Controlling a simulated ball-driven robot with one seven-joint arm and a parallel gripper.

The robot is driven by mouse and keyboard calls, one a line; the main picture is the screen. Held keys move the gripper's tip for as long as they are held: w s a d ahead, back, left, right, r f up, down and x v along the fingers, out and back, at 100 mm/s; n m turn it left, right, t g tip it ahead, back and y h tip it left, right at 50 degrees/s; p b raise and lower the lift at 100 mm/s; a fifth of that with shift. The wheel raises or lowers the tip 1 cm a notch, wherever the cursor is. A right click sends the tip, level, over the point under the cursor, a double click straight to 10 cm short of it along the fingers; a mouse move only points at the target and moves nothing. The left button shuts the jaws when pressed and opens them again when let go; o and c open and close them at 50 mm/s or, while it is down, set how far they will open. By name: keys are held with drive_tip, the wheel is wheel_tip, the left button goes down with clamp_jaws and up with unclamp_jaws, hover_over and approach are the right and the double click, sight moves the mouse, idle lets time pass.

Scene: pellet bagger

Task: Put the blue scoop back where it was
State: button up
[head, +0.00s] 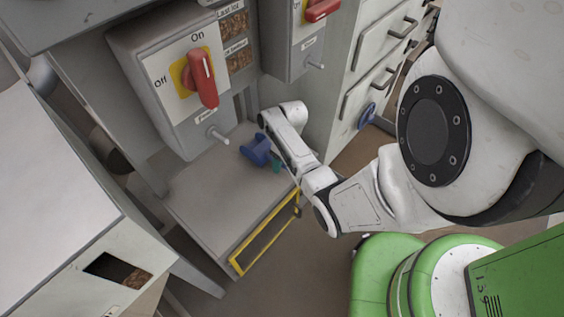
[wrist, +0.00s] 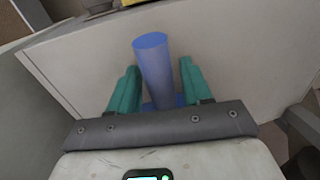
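The blue scoop (head: 256,150) is at the grey shelf below the red-handled switch box, close beside my gripper (head: 276,163). In the wrist view its round blue handle (wrist: 155,65) stands between the two teal fingers of my gripper (wrist: 158,82). Narrow gaps show beside the handle, so the fingers look open around it and not pressed on it. A wider blue part of the scoop shows low between the fingers, mostly hidden by the gripper body. I cannot tell exactly how the scoop rests on the shelf.
The grey shelf (head: 205,190) has bare room left of the scoop. A yellow-framed opening (head: 265,235) is at its front edge. A switch box (head: 172,80) with a peg (head: 218,135) hangs above. Drawers (head: 370,80) stand right, and a light box (head: 65,215) stands at left.

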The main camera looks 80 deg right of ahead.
drive_tip(key=shift+o, duration=0.7)
drive_tip(key=r, duration=0.2)
drive_tip(key=r+p, duration=0.1)
drive_tip(key=r, duration=0.1)
drive_tip(key=d+r+p, duration=0.1)
drive_tip(key=r, duration=0.2)
drive_tip(key=shift+s+r, duration=0.1)
drive_tip(key=shift+s, duration=0.25)
drive_tip(key=w+a+r+n, duration=0.1)
drive_tip(key=w+a, duration=0.2)
drive_tip(key=a, duration=0.6)
drive_tip(key=w+a+r+n, duration=0.15)
drive_tip(key=w+a, duration=0.25)
drive_tip(key=a, duration=0.4)
drive_tip(key=s+a+r+n+h, duration=0.1)
drive_tip(key=s+a+r+n, duration=0.1)
drive_tip(key=a, duration=0.4)
drive_tip(key=s+a+r+n+h, duration=0.1)
drive_tip(key=s+a+r, duration=0.3)
drive_tip(key=a, duration=0.3)
drive_tip(key=shift+s+r+n, duration=0.3)
drive_tip(key=shift+r+n, duration=0.05)
drive_tip(key=shift+r, duration=0.05)
drive_tip(key=shift+c, duration=0.2)
